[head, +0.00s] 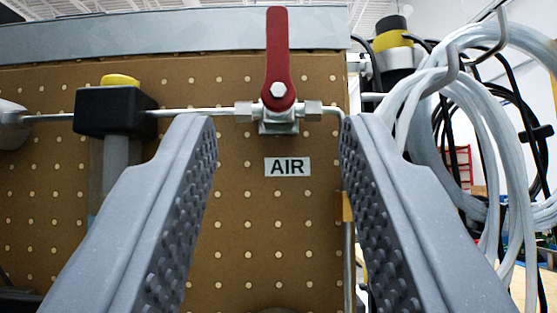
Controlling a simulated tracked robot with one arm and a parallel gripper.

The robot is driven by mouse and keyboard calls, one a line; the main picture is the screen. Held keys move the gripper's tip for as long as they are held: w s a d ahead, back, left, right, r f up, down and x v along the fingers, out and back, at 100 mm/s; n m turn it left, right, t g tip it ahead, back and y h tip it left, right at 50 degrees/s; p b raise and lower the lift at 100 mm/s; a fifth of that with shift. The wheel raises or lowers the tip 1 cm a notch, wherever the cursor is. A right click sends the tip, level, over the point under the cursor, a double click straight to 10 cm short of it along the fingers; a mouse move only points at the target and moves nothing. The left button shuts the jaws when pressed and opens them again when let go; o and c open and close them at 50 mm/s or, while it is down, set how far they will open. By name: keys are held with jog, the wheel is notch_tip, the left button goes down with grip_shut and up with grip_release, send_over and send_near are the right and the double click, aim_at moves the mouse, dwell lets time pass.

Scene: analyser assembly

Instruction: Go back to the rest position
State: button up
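My gripper (278,125) is open, its two grey textured fingers reaching up from the bottom of the head view. Nothing is between the fingers. Beyond the gap is a valve with a red lever handle (278,60), which points straight up. The valve body (279,122) sits on a metal pipe line on a brown pegboard. The fingers appear apart from the valve; the exact distance is hard to tell. A label reading AIR (287,167) is below the valve.
A black block with a yellow cap (118,105) is on the pipe at the left. Coiled pale hoses (490,110) hang on a hook at the right, behind the right finger. A yellow and black cylinder (393,45) stands near them. A grey rail (170,33) tops the pegboard (250,225).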

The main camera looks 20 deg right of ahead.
jog(key=w+a+r+n+g+y, duration=0.25)
jog(key=a+r+y, duration=0.2)
jog(key=r, duration=0.35)
jog(key=w+a+r+n+g+y, duration=0.2)
jog(key=w+a+r+n+y, duration=0.1)
jog(key=a+r, duration=0.4)
jog(key=s+a+r+g, duration=0.1)
jog(key=s+a+r, duration=0.2)
jog(key=s, duration=0.3)
jog(key=s+a+r+m+g+y, duration=0.1)
jog(key=s+a+r+g, duration=0.1)
jog(key=s+a+r, duration=0.2)
jog(key=s+a+r+g, duration=0.2)
jog(key=s+a+r, duration=0.2)
jog(key=s+r, duration=0.3)
jog(key=s, duration=0.2)
jog(key=shift+s+y, duration=0.3)
jog(key=shift+y, duration=0.05)
jog(key=shift+g, duration=0.25)
